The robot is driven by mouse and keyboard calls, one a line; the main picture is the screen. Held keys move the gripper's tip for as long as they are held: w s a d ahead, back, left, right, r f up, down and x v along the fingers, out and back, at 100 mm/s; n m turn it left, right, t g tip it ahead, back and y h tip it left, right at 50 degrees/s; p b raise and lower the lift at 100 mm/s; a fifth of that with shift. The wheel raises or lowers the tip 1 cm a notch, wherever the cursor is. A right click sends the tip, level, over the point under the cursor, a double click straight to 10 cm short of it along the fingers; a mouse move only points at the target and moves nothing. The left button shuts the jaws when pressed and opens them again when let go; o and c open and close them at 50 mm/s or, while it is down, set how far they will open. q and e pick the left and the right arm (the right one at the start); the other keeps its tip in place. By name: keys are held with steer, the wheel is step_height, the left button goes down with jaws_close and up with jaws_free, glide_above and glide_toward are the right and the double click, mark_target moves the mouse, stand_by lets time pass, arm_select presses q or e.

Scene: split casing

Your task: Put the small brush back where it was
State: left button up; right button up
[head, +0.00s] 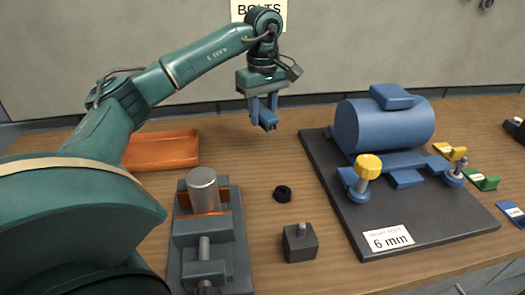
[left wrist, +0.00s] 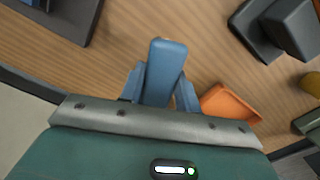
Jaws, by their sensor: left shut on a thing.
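My left gripper (head: 264,108) is shut on a small blue bar-shaped thing (head: 266,120), held in the air above the back of the bench. In the left wrist view the blue thing (left wrist: 164,70) stands out between the two fingers of the left gripper (left wrist: 160,92). It may be the small brush, but I cannot make out bristles. No other brush shows on the bench. My right gripper is not in view.
An orange tray (head: 165,150) lies at the back left, behind a grey vise (head: 203,240). A black ring (head: 283,193) and a dark block (head: 300,245) are mid-bench. A dark plate (head: 340,215) carries a blue casing (head: 385,125). Bare wood lies between tray and plate.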

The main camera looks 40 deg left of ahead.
mark_target(262, 157)
arm_select(q)
steer(key=shift+f+b, duration=0.3)
steer(key=shift+f, duration=4.65)
steer(key=shift+f, duration=0.2)
steer(key=o, duration=1)
steer(key=shift+r, duration=0.1)
step_height(262, 157, up, 12)
steer(key=shift+r+p, duration=0.15)
steer(key=shift+p, duration=0.25)
